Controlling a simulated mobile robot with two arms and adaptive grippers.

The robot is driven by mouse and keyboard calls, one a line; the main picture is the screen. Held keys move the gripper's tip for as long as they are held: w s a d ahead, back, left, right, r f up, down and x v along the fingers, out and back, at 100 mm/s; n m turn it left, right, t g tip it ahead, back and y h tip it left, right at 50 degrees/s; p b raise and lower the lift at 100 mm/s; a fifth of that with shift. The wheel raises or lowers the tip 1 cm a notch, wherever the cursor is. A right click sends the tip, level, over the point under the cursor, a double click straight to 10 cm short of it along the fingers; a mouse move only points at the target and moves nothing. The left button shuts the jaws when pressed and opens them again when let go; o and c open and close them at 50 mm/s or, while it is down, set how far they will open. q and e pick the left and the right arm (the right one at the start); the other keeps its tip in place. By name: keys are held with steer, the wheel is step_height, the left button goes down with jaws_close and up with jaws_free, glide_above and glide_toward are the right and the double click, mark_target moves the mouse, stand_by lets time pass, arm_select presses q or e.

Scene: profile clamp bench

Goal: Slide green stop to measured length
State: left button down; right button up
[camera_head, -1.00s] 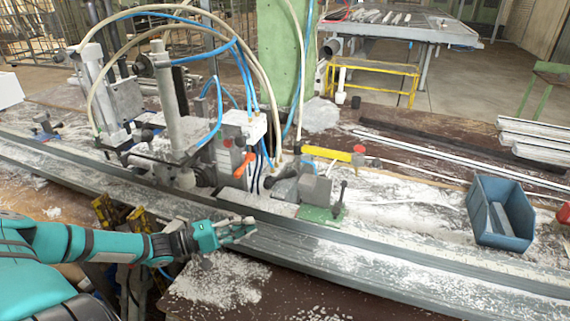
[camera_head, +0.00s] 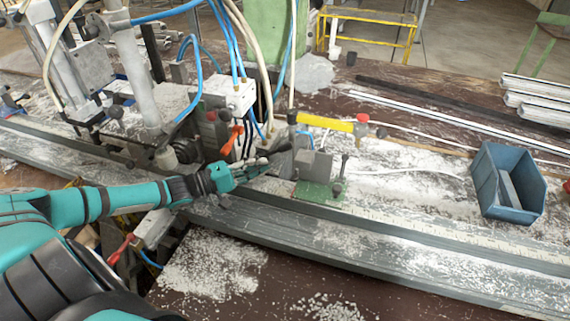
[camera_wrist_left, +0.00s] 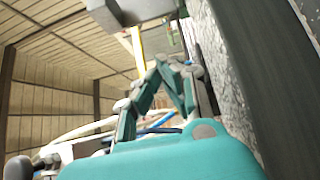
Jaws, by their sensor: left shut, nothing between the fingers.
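The green stop (camera_head: 321,193) sits on the long grey rail (camera_head: 400,250), with a grey metal block (camera_head: 313,166) on it and a dark upright clamp lever at its right. My left gripper (camera_head: 262,167) reaches in from the left over the rail, just left of the block. Its fingers are shut and empty; in the head view I cannot tell whether they touch the block. In the left wrist view the shut fingers (camera_wrist_left: 160,64) point toward a grey block (camera_wrist_left: 135,10) at the top. My right gripper is not in view.
A clamp machine (camera_head: 185,125) with blue and cream hoses stands at left, close to my left arm. A blue bin (camera_head: 508,182) stands at right. White chips cover much of the bench.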

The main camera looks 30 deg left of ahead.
arm_select(q)
steer(key=x, duration=0.3)
steer(key=shift+w+r, duration=0.1)
steer(key=shift+r, duration=0.05)
steer(key=d+p, duration=0.1)
steer(key=d, duration=0.1)
steer(key=w+d+p, duration=0.1)
steer(key=d, duration=0.1)
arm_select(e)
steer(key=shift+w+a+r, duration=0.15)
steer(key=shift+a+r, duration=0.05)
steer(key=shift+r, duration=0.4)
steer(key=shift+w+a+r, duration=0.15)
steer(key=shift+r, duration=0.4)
arm_select(q)
steer(key=shift+w, duration=0.1)
steer(key=shift+d, duration=0.1)
